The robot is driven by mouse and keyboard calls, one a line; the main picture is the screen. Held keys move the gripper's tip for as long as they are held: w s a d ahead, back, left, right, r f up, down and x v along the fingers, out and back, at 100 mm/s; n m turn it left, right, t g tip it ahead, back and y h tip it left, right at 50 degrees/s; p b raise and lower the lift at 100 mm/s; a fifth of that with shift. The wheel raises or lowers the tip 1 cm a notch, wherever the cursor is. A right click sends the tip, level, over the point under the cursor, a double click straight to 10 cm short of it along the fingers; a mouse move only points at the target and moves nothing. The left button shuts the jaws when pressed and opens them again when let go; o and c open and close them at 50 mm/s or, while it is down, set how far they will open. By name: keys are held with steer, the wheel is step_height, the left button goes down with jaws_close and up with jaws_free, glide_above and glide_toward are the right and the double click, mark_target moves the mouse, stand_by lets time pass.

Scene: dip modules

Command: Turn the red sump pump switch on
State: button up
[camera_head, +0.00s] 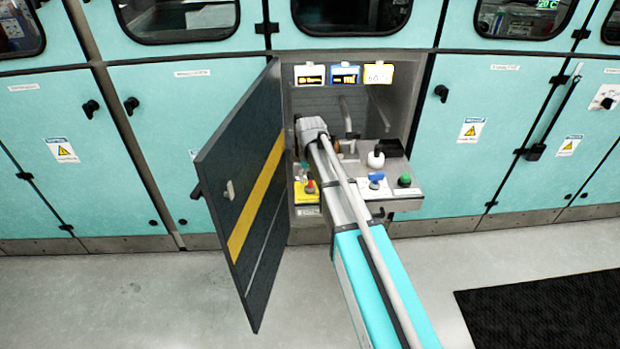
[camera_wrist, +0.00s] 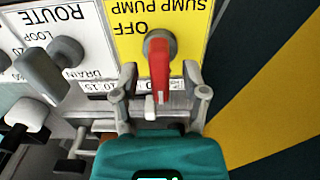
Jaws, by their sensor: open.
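The red sump pump switch (camera_wrist: 158,68) sits on a yellow plate (camera_wrist: 120,38) in the wrist view. The plate's "SUMP PUMP" and "OFF" lettering appears upside down. The red lever hangs from a grey round hub and points down in the picture, towards my gripper. My gripper (camera_wrist: 161,84) is open, with one finger on each side of the lever. I cannot tell whether either finger touches it. In the head view the small red switch (camera_head: 310,187) shows on the yellow plate (camera_head: 304,198) at the left of the cabinet's panel, beside my arm.
A grey lever (camera_wrist: 42,72) on the white "ROUTE" plate stands left of my gripper. A blue valve (camera_head: 376,178), a green button (camera_head: 404,181) and a white-and-black knob (camera_head: 376,158) share the panel. The open dark door (camera_head: 238,200) stands close on the left.

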steer(key=shift+m, duration=0.3)
steer(key=shift+m, duration=2)
steer(key=m, duration=0.8)
steer(key=shift+m, duration=0.3)
steer(key=m, duration=0.5)
step_height(320, 180, up, 14)
steer(key=p, duration=1.4)
steer(key=s+d+r+n+p, duration=0.1)
steer(key=s+d+n, duration=0.4)
steer(key=s+n, duration=0.4)
steer(key=s+d+r+n+p, duration=0.2)
steer(key=s+d+n, duration=0.3)
steer(key=s+n, duration=0.4)
steer(key=shift+s+d+r, duration=0.2)
steer(key=shift+s, duration=2.05)
